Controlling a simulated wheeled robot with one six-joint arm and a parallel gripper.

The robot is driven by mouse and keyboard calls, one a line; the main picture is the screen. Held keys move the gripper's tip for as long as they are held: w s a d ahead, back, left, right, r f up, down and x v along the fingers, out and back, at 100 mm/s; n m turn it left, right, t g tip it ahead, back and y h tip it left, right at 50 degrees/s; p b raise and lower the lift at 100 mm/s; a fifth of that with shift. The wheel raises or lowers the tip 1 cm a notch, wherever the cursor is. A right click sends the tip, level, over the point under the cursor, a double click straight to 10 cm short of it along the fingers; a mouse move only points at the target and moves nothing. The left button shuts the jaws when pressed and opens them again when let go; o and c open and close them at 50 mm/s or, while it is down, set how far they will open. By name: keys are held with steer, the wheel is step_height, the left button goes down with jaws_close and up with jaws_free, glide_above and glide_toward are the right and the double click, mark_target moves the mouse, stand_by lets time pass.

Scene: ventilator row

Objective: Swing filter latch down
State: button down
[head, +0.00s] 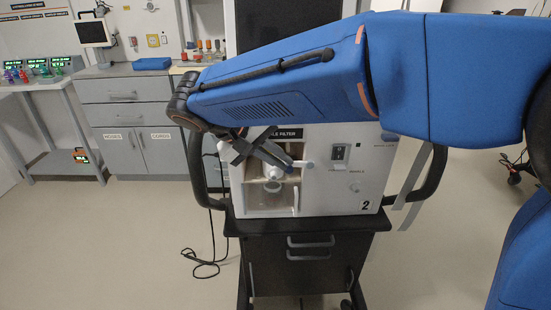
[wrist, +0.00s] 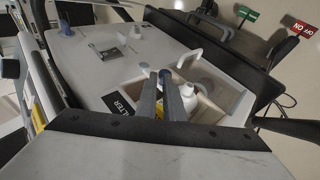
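A white ventilator (head: 340,180) marked 2 has an open-front filter bay (head: 250,200) under a FILTER label. A white filter (head: 273,173) sits in it and shows in the wrist view (wrist: 188,95). A small latch lever with a pale blue end (head: 309,165) stands out sideways at the bay's upper right. My gripper (head: 287,163) is in front of the bay, close to the lever. In the wrist view my gripper (wrist: 156,74) shows two grey fingers with a narrow gap and yellow visible between them. I cannot tell whether they touch the lever; they partly hide the bay.
The ventilator stands on a dark cart (head: 310,228) with side handles. A grey cabinet (head: 135,120) and a side table (head: 40,85) stand behind at the left. A cable (head: 207,268) lies on the floor left of the cart. The floor in front is clear.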

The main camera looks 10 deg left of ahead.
steer(key=shift+w+d, duration=0.15)
steer(key=shift+d, duration=0.25)
steer(key=v, duration=1.7)
steer(key=shift+a, duration=0.25)
steer(key=shift+r, duration=0.1)
